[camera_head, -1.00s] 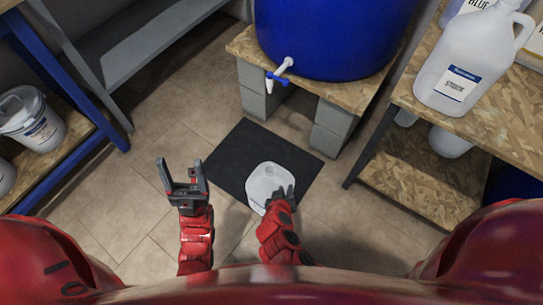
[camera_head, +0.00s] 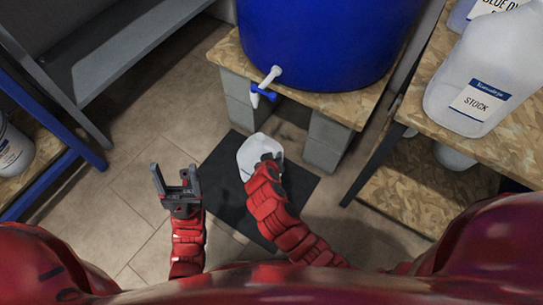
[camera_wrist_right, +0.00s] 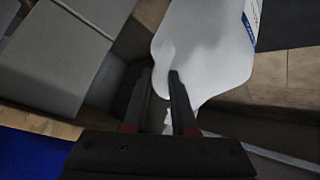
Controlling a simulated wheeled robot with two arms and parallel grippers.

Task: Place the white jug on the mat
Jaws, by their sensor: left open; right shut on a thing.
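The white jug (camera_head: 254,148) shows in the head view over the far part of the black mat (camera_head: 225,189). My right gripper (camera_head: 270,165) is shut on it and partly covers it. In the right wrist view the white jug (camera_wrist_right: 205,50) fills the upper middle, with a blue label edge at the right, and the right gripper's fingers (camera_wrist_right: 160,85) close on its handle. I cannot tell whether its base touches the mat. My left gripper (camera_head: 176,182) is open and empty, left of the mat.
A blue drum (camera_head: 325,40) with a white and blue tap (camera_head: 266,86) stands on a board over grey blocks (camera_head: 325,142), just beyond the mat. A wooden shelf (camera_head: 500,150) at right holds a white STOCK jug (camera_head: 480,75). Bare floor lies to the left.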

